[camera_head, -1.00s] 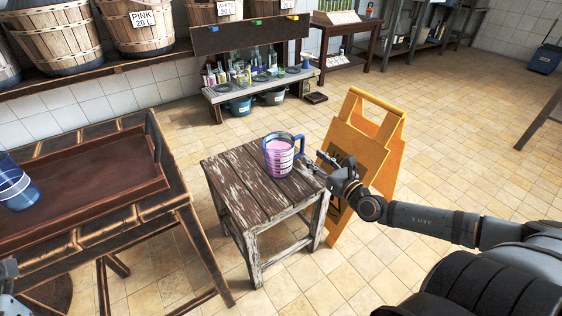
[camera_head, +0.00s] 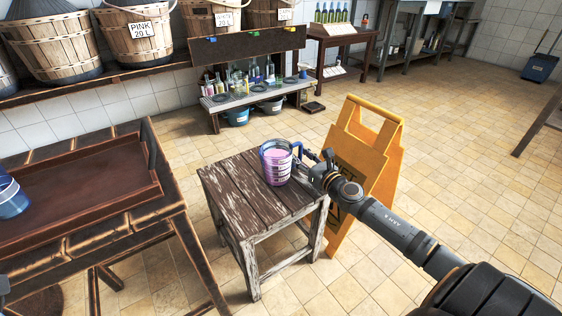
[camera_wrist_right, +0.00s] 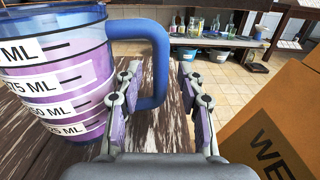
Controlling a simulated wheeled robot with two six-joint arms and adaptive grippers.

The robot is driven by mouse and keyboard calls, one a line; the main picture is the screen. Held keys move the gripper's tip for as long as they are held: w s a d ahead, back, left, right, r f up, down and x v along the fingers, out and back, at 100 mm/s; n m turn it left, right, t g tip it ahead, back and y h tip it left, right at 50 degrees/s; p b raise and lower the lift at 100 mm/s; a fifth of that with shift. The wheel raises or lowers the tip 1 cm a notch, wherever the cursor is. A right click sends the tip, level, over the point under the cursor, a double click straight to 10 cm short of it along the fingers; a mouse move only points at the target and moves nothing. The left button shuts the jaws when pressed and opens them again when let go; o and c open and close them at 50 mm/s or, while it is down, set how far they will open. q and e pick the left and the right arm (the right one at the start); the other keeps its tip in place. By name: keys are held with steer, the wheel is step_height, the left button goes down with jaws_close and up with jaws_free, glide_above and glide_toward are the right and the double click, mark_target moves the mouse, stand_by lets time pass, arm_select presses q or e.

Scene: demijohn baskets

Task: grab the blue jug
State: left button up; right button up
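The blue jug (camera_head: 276,166) stands upright on the worn wooden stool (camera_head: 240,200). It is clear blue with measuring marks, a blue handle and pink-purple contents. In the right wrist view the jug (camera_wrist_right: 60,85) fills the left side, with its handle (camera_wrist_right: 156,60) reaching between my fingers. My right gripper (camera_head: 308,160) is at the handle's side of the jug. Its two fingers (camera_wrist_right: 163,105) are apart, one on each side of the handle, not closed on it. Only a sliver of what may be my left gripper (camera_head: 3,284) shows at the left edge.
A yellow folding sign (camera_head: 365,155) stands close beside the stool and my right arm. A table with a brown tray (camera_head: 90,200) is at left; a blue container (camera_head: 12,198) sits in the tray. A low bench (camera_head: 250,100) with bottles stands behind.

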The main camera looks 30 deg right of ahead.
jaws_close()
stand_by(0.7)
